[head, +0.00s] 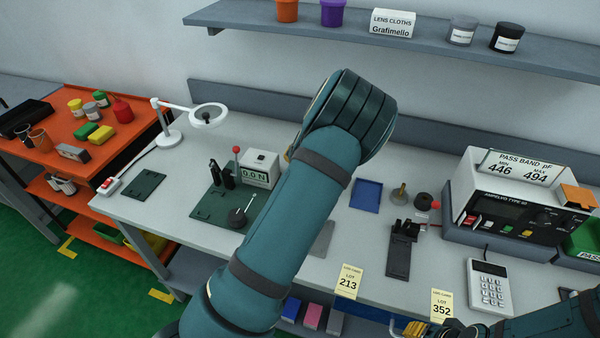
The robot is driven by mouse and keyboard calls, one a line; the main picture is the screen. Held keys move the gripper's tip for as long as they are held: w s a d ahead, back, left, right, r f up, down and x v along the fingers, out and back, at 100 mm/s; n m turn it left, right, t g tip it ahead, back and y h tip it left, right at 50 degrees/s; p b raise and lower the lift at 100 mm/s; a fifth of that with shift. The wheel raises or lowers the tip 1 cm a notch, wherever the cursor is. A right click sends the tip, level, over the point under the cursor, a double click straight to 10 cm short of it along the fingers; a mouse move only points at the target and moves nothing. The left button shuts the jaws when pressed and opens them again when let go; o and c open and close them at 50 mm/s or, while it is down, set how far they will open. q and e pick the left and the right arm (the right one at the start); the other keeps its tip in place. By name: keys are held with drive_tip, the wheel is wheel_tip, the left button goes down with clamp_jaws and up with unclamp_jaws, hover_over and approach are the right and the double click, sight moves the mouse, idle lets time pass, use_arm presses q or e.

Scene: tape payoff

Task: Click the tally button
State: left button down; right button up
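I cannot make out a button marked as a tally. A white keypad device with a small display (489,287) lies at the right front of the grey bench. A grey instrument with a dark panel (517,208) and several coloured buttons stands behind it. My teal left arm rises from the bottom across the middle of the bench and hides part of it; its gripper is not visible. My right arm enters at the bottom right. The dark end of the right arm (470,330) is low at the bench's front edge, and its finger opening is unclear.
A white boxed gauge reading 0.0 N (260,168) stands left of my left arm, near a magnifier lamp (208,116). A blue tray (366,195) and a black fixture (401,248) lie to the right. Lot tags 213 (348,281) and 352 (441,304) hang at the front edge.

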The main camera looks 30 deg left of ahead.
use_arm(q)
drive_tip(key=shift+f, duration=0.1)
idle(0.3)
drive_tip(key=shift+f+b, duration=0.3)
drive_tip(key=shift+f, duration=0.05)
drive_tip(key=shift+f+b, duration=0.4)
drive_tip(key=shift+f, duration=0.1)
idle(0.7)
drive_tip(key=shift+r, duration=0.15)
drive_tip(key=shift+r+p, duration=0.65)
drive_tip(key=shift+r, duration=0.15)
drive_tip(key=shift+r+p, duration=1.7)
drive_tip(key=shift+r, duration=0.8)
